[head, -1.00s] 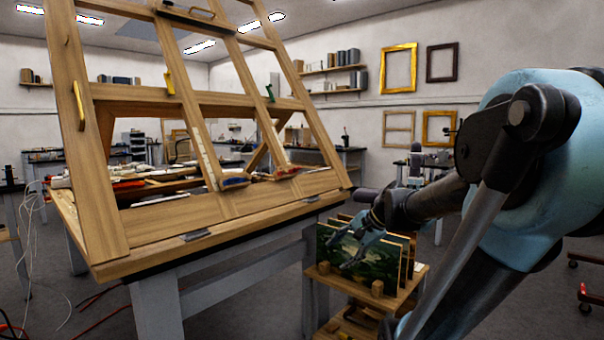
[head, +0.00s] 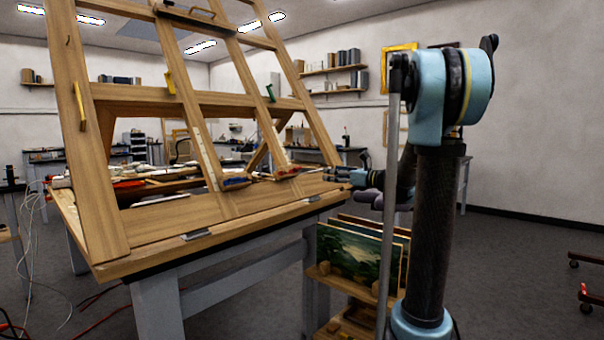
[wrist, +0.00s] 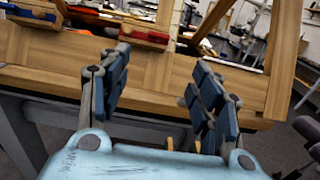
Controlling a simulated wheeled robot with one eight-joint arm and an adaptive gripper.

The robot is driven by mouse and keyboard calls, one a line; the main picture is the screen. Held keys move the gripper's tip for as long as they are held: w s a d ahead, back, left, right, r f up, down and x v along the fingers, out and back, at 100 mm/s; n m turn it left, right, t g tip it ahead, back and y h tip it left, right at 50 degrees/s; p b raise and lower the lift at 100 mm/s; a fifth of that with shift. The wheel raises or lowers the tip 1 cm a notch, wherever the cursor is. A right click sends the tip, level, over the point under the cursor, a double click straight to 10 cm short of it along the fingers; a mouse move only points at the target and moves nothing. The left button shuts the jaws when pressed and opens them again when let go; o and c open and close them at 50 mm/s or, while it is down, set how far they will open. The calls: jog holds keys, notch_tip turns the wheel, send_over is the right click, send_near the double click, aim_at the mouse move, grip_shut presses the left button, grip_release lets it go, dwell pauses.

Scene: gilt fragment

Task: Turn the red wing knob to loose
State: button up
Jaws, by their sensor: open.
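A small red part (head: 285,172), which looks like the red wing knob, sits on the lower rail of the tilted wooden easel frame (head: 190,213). In the wrist view this red part (wrist: 144,36) lies ahead of the fingers, slightly left of centre; its exact wing shape is too small to tell. My gripper (head: 330,175) is at the right end of the lower rail, right of the red part and apart from it. In the wrist view my gripper (wrist: 162,75) is open, with nothing between its dark blue finger pads.
A blue part (head: 235,183) sits left of the red one. Yellow (head: 169,82) and green (head: 270,92) parts are on the upper rail. Framed paintings (head: 350,258) stand in a rack below my arm. The floor at right is mostly clear.

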aim_at(300, 169)
jog(key=x, duration=1.7)
jog(key=shift+c, duration=0.5)
jog(key=c, duration=1)
